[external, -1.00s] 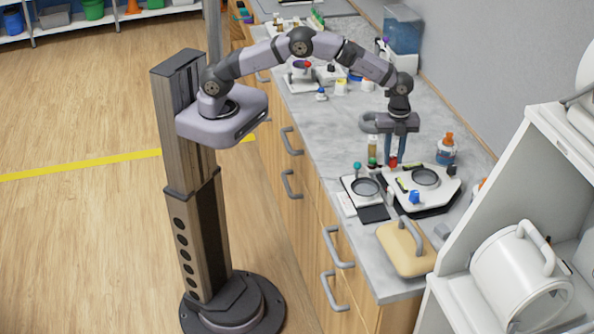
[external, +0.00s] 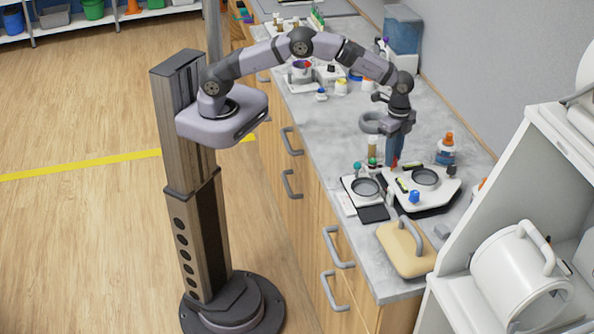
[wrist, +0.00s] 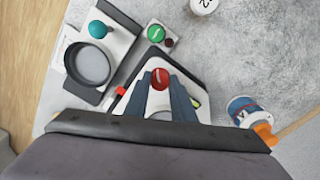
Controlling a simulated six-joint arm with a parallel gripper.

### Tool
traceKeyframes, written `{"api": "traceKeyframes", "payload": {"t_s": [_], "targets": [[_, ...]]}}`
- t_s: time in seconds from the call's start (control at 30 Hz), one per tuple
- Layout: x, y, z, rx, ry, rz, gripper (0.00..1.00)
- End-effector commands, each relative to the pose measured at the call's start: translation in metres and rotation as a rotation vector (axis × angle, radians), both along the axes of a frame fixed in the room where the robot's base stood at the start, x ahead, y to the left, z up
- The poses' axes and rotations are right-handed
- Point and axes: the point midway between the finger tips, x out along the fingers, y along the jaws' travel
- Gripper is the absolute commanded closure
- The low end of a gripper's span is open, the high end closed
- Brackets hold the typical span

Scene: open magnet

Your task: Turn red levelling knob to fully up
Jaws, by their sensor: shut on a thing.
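The red levelling knob (wrist: 160,78) is in the wrist view, between the two blue-grey fingertips of my gripper (wrist: 160,85). My gripper is shut on this knob. In the external view my gripper (external: 393,160) reaches down to the back of the white device (external: 436,190), and the knob is mostly hidden by the fingers. The device has a dark round ring (external: 425,176) on top and a blue knob (external: 414,196) at its front. A green cap (wrist: 156,34) shows beyond the red knob in the wrist view. I cannot tell the knob's height.
A second white device with a round ring (external: 365,187) and teal knob (wrist: 97,29) stands close on the left. A bottle with an orange cap (external: 446,150) stands to the right. A yellow case with a grey handle (external: 405,250) lies in front.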

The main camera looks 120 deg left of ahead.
Motion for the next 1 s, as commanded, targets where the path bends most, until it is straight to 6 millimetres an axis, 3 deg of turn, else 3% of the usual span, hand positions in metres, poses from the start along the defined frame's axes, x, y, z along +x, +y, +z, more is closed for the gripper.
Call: {"api": "traceKeyframes", "payload": {"t_s": [0.6,1.0], "targets": [[0.0001,-0.0001,-0.0001,-0.017,0.004,0.584,1.00],[-0.0001,-0.0001,0.0001,-0.026,0.007,0.867,1.00]]}}
